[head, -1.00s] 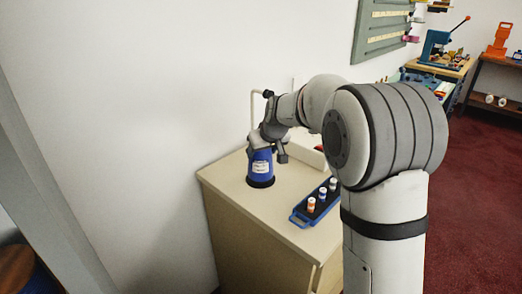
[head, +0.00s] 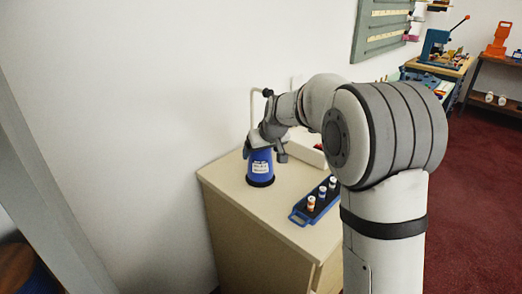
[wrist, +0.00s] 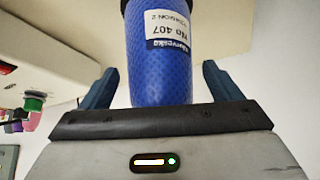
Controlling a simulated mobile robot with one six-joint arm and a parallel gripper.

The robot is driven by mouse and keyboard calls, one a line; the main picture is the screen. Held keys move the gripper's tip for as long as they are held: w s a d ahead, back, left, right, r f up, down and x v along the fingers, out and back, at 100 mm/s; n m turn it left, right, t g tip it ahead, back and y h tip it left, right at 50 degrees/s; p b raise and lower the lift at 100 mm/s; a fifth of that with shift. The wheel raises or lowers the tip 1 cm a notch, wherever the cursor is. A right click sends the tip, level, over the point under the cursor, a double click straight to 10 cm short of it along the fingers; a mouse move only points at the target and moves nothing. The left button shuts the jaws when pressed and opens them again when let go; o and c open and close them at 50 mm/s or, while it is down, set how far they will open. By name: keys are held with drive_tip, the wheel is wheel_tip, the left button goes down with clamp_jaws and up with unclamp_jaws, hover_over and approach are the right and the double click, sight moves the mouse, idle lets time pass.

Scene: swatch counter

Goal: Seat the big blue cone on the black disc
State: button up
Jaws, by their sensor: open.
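The big blue cone (head: 260,163) with a white label stands upright on the black disc (head: 260,182) at the back left of the counter. Only the disc's dark rim shows below the cone's base. My gripper (head: 265,148) is at the cone's upper part, and its jaws are open. In the wrist view the cone (wrist: 160,80) stands between my gripper's two dark blue fingers (wrist: 160,88), with a gap on each side.
A blue tray (head: 298,222) with 3 small spools stands on the counter (head: 250,215) right of the cone. A white box (head: 306,152) is behind, partly hidden by my arm. The wall is close behind the cone. The counter's front left is clear.

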drive_tip(key=v, duration=0.7)
drive_tip(key=shift+s+r, duration=0.15)
drive_tip(key=shift+r, duration=0.15)
drive_tip(key=shift+d, duration=0.1)
drive_tip(key=s+d+f+m+g+h+p, duration=0.1)
drive_tip(key=s+d, duration=0.4)
drive_tip(key=s, duration=1.1)
drive_tip(key=s+d+f+m+g+h+p, duration=0.1)
drive_tip(key=s+d+p, duration=0.4)
drive_tip(key=s, duration=1.2)
drive_tip(key=shift+d+m+g, duration=0.7)
drive_tip(key=shift+m+g, duration=0.1)
drive_tip(key=shift+m, duration=0.4)
